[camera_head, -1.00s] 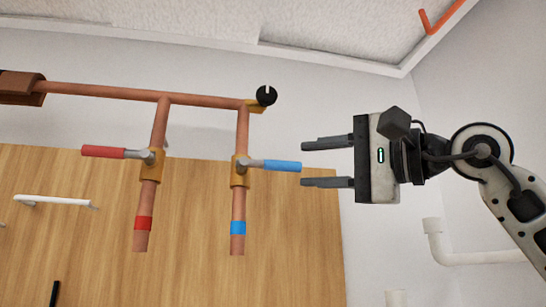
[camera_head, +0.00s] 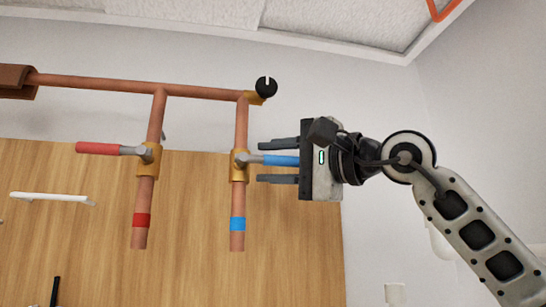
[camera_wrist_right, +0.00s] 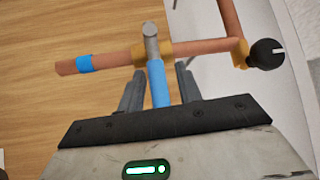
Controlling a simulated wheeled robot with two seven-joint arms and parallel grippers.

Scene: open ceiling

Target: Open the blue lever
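The blue lever (camera_head: 281,160) sticks out to the right, about level, from a brass valve (camera_head: 239,167) on the right-hand copper pipe, which has a blue band (camera_head: 237,224). My right gripper (camera_head: 278,161) is open around the lever, one finger above it and one below, with gaps showing on both sides. In the right wrist view the blue lever (camera_wrist_right: 158,84) runs between the two fingers (camera_wrist_right: 159,90). The lever's outer end is close to the palm and partly hidden there. My left gripper is not in view.
A red lever (camera_head: 98,148) sticks out left from the left-hand pipe (camera_head: 145,192). A black round knob (camera_head: 266,87) sits at the top pipe's right end, above my right gripper. A wooden panel (camera_head: 185,260) stands behind.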

